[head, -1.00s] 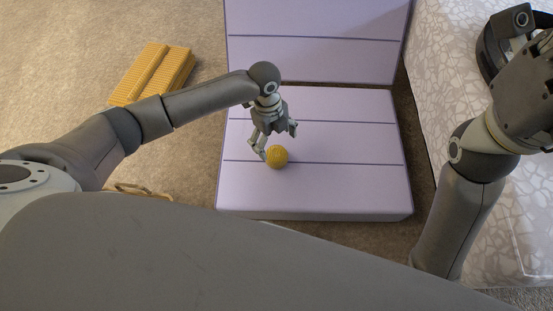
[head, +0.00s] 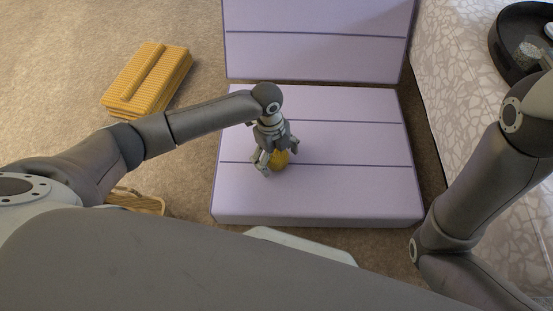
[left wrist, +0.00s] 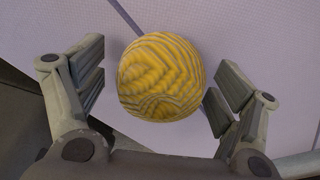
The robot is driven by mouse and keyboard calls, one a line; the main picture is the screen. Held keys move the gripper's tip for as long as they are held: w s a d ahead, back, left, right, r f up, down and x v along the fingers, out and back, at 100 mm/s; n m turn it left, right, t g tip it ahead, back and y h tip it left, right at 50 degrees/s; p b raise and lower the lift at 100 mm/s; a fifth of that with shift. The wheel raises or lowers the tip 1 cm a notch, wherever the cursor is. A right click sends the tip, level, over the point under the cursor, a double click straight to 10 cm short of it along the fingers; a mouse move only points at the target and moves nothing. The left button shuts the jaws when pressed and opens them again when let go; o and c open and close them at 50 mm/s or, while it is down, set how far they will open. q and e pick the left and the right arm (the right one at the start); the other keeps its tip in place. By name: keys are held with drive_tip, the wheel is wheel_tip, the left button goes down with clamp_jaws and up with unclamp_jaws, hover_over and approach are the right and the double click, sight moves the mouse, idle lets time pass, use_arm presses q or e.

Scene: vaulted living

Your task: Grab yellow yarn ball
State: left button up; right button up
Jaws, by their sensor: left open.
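The yellow yarn ball (head: 280,159) rests on the lilac cushioned seat (head: 350,190), partly hidden behind my left gripper (head: 276,165) in the head view. In the left wrist view the ball (left wrist: 160,77) shows whole, with a striped yellow and grey surface, between the two spread fingers of the left gripper (left wrist: 157,90). The left gripper is open and points down over the ball. The right finger is very close to the ball's edge; I cannot tell whether it touches. A clear gap shows on the left. My right gripper is out of view.
A stack of folded yellow pads (head: 148,78) lies on the carpet at the left. The lilac backrest (head: 318,45) stands behind the seat. A dark round tray (head: 520,50) sits on the patterned white surface (head: 455,70) at the right. A wooden item (head: 138,200) is at lower left.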

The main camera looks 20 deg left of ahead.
use_arm(q)
drive_tip(key=shift+c, duration=0.2)
drive_tip(key=c, duration=1.1)
